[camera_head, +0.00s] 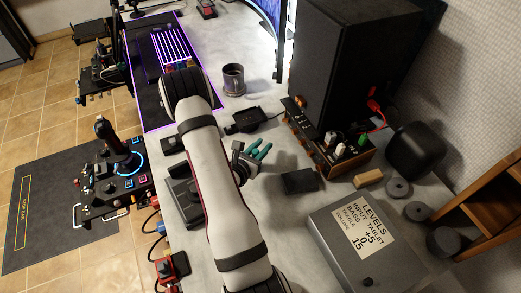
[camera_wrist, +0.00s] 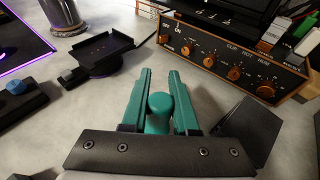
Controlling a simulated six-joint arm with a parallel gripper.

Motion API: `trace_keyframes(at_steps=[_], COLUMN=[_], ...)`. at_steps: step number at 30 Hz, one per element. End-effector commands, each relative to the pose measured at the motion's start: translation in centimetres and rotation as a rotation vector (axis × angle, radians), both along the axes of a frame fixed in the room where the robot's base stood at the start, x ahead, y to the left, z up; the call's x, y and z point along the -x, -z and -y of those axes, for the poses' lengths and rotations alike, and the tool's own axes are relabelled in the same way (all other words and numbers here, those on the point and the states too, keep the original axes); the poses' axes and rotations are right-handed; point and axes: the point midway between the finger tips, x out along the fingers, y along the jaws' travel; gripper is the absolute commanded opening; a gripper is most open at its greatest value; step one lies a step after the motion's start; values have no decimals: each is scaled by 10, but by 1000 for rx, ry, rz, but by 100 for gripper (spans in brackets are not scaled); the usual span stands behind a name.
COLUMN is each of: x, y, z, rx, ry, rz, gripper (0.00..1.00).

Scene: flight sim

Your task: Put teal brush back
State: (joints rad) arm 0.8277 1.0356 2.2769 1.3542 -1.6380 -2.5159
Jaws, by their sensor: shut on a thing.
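The teal brush (camera_wrist: 159,112) shows in the wrist view as a rounded teal end between the two teal-sided fingers of my gripper (camera_wrist: 160,78). My gripper is shut on it. The rest of the brush is hidden or cannot be told from the fingers. In the head view my gripper (camera_head: 258,150) is a small teal shape above the grey desk, left of the amplifier. A dark block (camera_wrist: 252,130) stands right of my gripper; it also shows in the head view (camera_head: 300,181). I cannot tell whether it is a brush holder.
The amplifier (camera_wrist: 235,62) with orange knobs stands ahead. A black cradle (camera_wrist: 102,50) lies ahead left. In the head view, a tall black speaker (camera_head: 345,65), a mug (camera_head: 233,78) and a grey levels box (camera_head: 345,255) stand on the desk. Bare desk surrounds my gripper.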

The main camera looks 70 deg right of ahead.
Motion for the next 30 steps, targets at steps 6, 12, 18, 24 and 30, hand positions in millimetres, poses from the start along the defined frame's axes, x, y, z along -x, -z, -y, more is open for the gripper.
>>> trace_keyframes(at_steps=[6, 12, 18, 24, 30], x=[0, 0, 0, 0, -5], y=[4, 8, 7, 7, -3], z=[0, 0, 0, 0, -23], rx=[1, 0, 1, 1, -1], ry=[1, 1, 2, 1, -5], rz=[2, 1, 1, 2, 0], gripper=[0, 33, 57, 57, 57])
